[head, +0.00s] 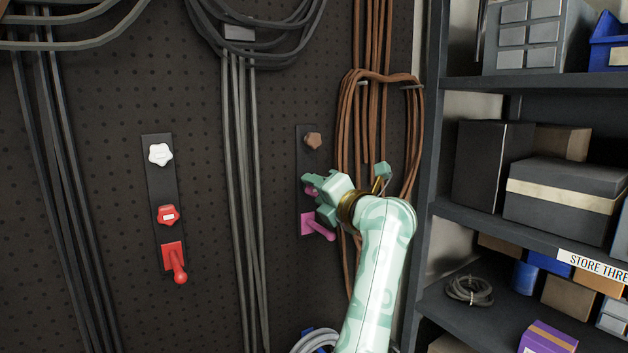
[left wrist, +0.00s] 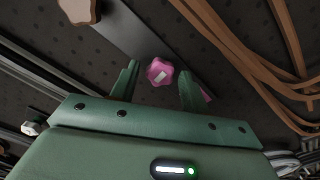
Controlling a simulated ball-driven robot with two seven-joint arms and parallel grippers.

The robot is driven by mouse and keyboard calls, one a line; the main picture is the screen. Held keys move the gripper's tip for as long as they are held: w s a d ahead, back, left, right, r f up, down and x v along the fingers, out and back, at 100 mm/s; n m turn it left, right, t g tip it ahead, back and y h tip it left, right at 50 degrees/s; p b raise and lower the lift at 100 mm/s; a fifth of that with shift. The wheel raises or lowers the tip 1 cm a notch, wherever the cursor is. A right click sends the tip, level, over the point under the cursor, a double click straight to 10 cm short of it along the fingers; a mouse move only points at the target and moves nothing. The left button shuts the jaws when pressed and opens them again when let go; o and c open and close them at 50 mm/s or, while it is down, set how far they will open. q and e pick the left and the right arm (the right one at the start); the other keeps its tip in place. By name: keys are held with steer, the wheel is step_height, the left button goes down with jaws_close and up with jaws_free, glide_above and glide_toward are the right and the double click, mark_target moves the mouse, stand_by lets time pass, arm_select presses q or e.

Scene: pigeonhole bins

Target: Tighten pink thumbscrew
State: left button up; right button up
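The pink thumbscrew (head: 311,190) is a lobed knob with a pale mark on its face, on a dark vertical strip on the pegboard; it also shows in the left wrist view (left wrist: 160,72). My left gripper (head: 313,196) is at this strip and partly covers the knob in the head view. In the left wrist view, my left gripper (left wrist: 158,76) is open. Its fingers stand on either side of the pink thumbscrew, with a gap showing at each side. Whether the fingertips reach around the knob in depth is hard to tell. My right gripper is not in view.
A brown knob (head: 313,141) sits above and a pink lever (head: 318,227) below on the same strip. Brown cables (head: 352,110) hang close; shelves (head: 470,205) stand right.

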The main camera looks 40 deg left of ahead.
arm_select(q)
steer(key=v, duration=0.6)
stand_by(0.3)
